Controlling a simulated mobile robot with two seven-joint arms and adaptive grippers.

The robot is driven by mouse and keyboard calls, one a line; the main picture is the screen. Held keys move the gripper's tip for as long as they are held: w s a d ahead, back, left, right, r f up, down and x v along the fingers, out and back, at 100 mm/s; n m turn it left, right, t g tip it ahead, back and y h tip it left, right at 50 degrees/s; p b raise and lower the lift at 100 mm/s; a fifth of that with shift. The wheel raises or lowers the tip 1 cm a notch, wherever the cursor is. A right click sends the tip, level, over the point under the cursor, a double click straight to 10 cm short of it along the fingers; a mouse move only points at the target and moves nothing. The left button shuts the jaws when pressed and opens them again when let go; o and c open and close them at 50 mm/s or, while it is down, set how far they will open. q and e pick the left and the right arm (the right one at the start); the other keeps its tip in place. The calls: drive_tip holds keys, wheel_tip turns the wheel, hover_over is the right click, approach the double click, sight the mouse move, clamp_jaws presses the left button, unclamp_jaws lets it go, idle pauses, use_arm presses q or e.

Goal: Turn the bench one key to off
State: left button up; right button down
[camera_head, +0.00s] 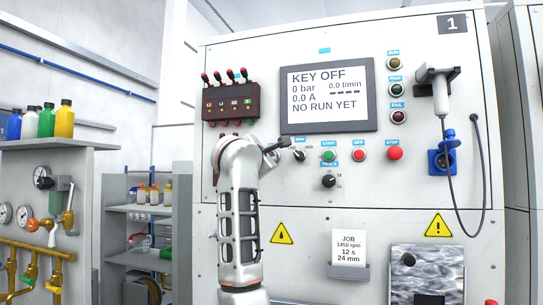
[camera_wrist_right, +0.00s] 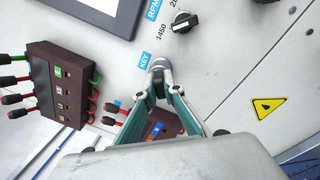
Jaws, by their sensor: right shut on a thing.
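The bench (camera_head: 410,175) is a pale panel marked 1. Its screen (camera_head: 327,96) reads KEY OFF, 0 bar, 0.0 A and NO RUN YET. In the right wrist view, the two fingers of my right gripper (camera_wrist_right: 160,82) meet at the round grey key switch (camera_wrist_right: 160,64), beside the blue KEY label (camera_wrist_right: 145,60). The gripper is shut on the key there. In the head view my right gripper (camera_head: 283,144) reaches the panel below the screen, and my arm hides the key. The key's exact angle is hard to tell. My left gripper is out of view.
The black RPM knob (camera_head: 299,155) is close to the right of the key. Green start (camera_head: 328,155), red off (camera_head: 359,154) and red stop (camera_head: 395,153) buttons follow. A brown terminal box (camera_head: 231,101) with red plugs sits up left. A cable hangs at the right.

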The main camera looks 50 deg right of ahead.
drive_tip(key=n+p, duration=0.1)
drive_tip(key=n, duration=0.2)
drive_tip(key=shift+r+n, duration=0.1)
drive_tip(key=shift+n, duration=0.2)
idle(0.3)
